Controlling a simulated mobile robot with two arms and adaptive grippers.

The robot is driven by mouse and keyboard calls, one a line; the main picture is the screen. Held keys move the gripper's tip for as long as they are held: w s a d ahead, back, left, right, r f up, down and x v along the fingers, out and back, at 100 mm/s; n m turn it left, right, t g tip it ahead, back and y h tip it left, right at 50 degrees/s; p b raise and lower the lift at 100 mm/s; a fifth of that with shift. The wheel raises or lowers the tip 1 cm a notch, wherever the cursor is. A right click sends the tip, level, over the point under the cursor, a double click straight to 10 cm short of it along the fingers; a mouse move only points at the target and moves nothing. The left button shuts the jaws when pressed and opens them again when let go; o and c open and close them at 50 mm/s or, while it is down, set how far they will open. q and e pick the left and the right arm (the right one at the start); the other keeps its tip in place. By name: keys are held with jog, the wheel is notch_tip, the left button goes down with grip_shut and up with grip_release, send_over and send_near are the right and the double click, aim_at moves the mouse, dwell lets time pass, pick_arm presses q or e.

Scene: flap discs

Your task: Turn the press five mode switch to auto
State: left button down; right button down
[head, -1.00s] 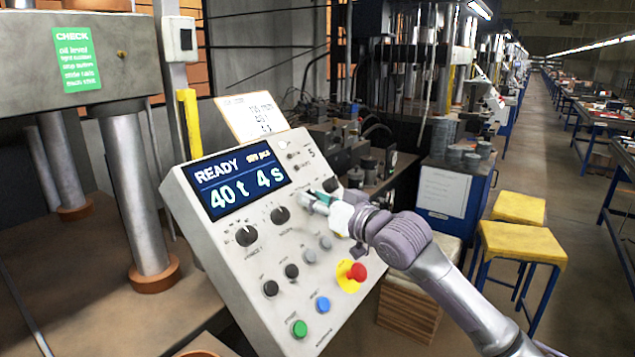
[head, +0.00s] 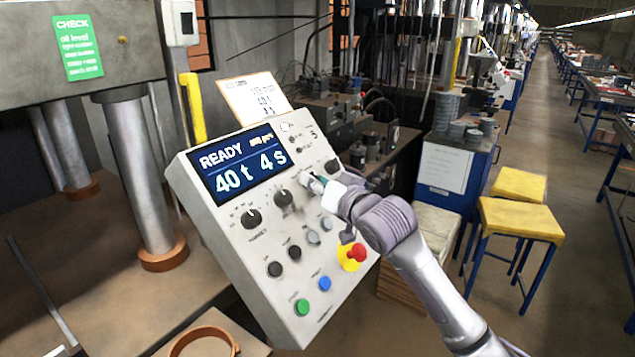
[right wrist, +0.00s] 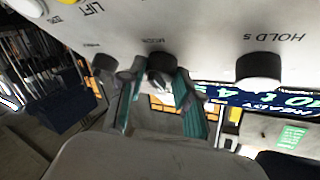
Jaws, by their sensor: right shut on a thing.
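The press control panel (head: 225,240) is a tilted light grey box with a lit display (head: 237,171) reading READY, 40 t, 4 s. Its mode switch (right wrist: 160,62) is a dark knob by the MODE label in the right wrist view, between the teal-padded fingers of my right gripper (right wrist: 165,98). The gripper is shut on it. In the head view my right gripper (head: 312,182) reaches the panel from the right and hides most of the switch; its pointer direction cannot be told. My left gripper is out of view.
The hold knob (head: 284,198) and target knob (head: 251,218) lie left of my gripper; another dark knob (head: 332,166) is close on its right. Below are small buttons, a green button (head: 301,307), a blue button (head: 324,283) and a red emergency stop (head: 356,252). Yellow-topped stools (head: 520,218) stand right.

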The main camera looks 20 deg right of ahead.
jog(key=c, duration=0.8)
grip_release()
jog(key=shift+s, duration=0.1)
jog(key=v, duration=1.1)
jog(key=shift+s, duration=0.4)
